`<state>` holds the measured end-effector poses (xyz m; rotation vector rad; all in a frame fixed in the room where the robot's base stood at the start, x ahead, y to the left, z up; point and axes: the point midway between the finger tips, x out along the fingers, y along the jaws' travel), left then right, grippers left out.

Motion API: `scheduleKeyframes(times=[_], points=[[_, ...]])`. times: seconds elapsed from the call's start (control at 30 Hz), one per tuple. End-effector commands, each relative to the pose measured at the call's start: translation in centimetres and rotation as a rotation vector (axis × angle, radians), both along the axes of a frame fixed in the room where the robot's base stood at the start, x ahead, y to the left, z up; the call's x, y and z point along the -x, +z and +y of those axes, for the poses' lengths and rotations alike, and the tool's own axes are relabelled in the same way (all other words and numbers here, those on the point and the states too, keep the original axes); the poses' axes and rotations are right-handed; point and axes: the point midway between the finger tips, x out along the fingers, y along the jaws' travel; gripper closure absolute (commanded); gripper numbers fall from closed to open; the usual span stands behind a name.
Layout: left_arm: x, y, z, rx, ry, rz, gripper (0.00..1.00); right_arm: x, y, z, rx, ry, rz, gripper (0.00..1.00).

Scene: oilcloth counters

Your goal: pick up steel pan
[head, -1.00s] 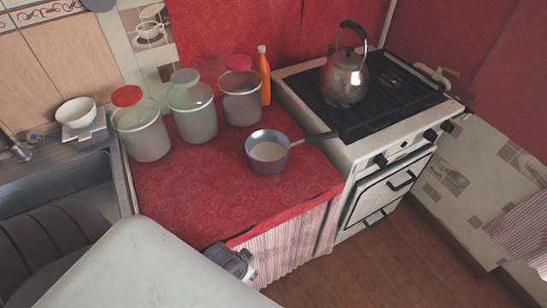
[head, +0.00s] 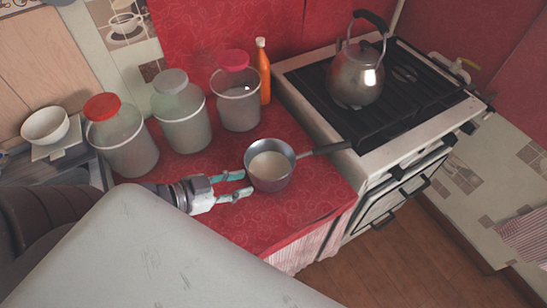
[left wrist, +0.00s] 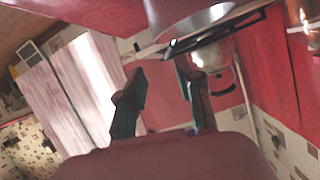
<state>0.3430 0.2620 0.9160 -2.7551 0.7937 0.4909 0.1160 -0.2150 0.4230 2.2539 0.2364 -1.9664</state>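The steel pan (head: 270,168) stands upright on the red oilcloth counter, with pale contents inside. Its dark handle (head: 324,149) points right, toward the stove. My left gripper (head: 246,183) is just left of the pan, with its two teal fingers apart and nothing between them. The fingertips are very close to the pan's left wall; I cannot tell whether they touch. In the left wrist view the fingers of my left gripper (left wrist: 161,84) are also spread. A shiny curved metal surface shows at that view's top; I cannot tell if it is the pan. My right gripper is not seen.
Three lidded jars stand behind: red-lidded (head: 123,140), grey-lidded (head: 182,115) and pink-lidded (head: 238,98). An orange bottle (head: 263,75) stands beside them. A kettle (head: 356,75) sits on the stove (head: 400,128) at the right. The counter (head: 300,215) in front of the pan is clear.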

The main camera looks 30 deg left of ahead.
Motion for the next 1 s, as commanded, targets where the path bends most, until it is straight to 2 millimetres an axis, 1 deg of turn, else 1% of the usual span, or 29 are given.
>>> scheduleKeyframes(times=[0.03,0.13,0.2,0.27,0.37,0.47,0.5,0.63,0.7,0.83,1.0], points=[[-0.6,-0.3,-0.2,0.001,0.002,-0.005,0.65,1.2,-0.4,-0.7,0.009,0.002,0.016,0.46],[-1.7,-0.7,-0.9,0.0,0.001,-0.005,0.65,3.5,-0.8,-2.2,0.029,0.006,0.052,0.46],[-2.4,-1.1,-1.3,0.0,0.002,-0.005,0.65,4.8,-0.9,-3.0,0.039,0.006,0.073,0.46],[-3.0,-1.4,-1.6,0.0,0.002,-0.005,0.65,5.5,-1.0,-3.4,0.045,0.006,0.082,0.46],[-4.1,-1.8,-2.3,-0.001,0.001,-0.006,0.65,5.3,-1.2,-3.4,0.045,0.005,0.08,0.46],[-5.0,-2.3,-2.8,0.0,0.004,-0.003,0.65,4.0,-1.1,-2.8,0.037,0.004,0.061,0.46],[-5.3,-2.5,-3.0,0.0,0.003,-0.003,0.65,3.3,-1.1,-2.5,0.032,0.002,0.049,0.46],[-6.0,-2.9,-3.4,-0.003,0.001,-0.001,0.65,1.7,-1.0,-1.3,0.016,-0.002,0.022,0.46],[-6.1,-2.9,-3.5,-0.003,0.001,-0.001,0.65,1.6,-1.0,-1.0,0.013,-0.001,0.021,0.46],[-6.7,-3.2,-3.9,-0.001,0.001,-0.001,0.65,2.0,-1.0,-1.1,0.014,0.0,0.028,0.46],[-8.5,-4.0,-4.8,0.0,0.003,-0.002,0.65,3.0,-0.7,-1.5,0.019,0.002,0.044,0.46]])
